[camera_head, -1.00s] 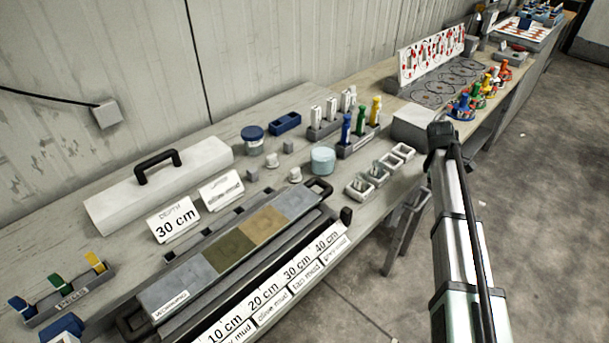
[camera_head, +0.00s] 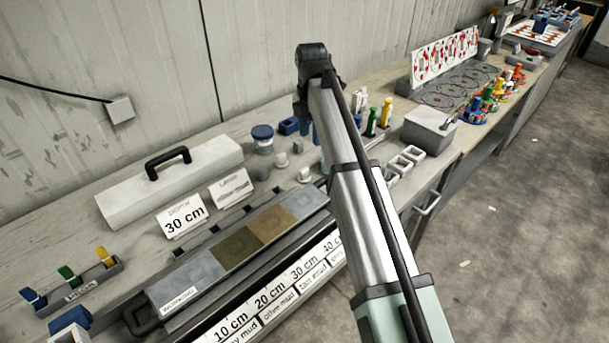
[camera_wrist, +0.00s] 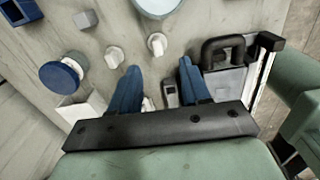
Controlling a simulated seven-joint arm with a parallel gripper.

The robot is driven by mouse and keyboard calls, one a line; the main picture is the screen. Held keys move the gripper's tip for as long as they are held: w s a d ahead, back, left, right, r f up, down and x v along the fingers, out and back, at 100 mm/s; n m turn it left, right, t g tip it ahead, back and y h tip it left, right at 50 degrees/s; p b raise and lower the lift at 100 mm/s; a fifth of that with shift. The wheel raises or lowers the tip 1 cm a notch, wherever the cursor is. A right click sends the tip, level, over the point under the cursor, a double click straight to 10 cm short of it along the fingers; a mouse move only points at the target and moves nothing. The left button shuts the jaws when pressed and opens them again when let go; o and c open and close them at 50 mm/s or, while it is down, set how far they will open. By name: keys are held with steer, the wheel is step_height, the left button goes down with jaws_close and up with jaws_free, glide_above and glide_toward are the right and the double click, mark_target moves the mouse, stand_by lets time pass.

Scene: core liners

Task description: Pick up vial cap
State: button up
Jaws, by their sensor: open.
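Two small off-white pieces, which look like vial caps, lie on the bench. In the wrist view, the left cap (camera_wrist: 114,56) and right cap (camera_wrist: 157,43) are beyond my fingertips, apart from them. In the head view, the same two caps seem to be the left one (camera_head: 282,159) and right one (camera_head: 304,175), behind the core tray. My gripper (camera_wrist: 160,68) is open, its two blue fingers spread with nothing held between them. In the head view my arm reaches over the bench and mostly hides the gripper.
A blue-lidded jar (camera_wrist: 62,76) and a grey cube (camera_wrist: 86,19) are left of the caps in the wrist view; a round pale container (camera_wrist: 158,5) is beyond. The core tray's black handle (camera_wrist: 222,48) lies close to my right finger.

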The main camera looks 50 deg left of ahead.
steer(key=s, duration=0.1)
glide_toward(305, 169)
steer(key=f, duration=0.5)
steer(key=shift+w+d, duration=0.1)
steer(key=shift+w, duration=0.15)
steer(key=shift+s+f, duration=0.2)
steer(key=shift+f, duration=2.45)
jaws_close()
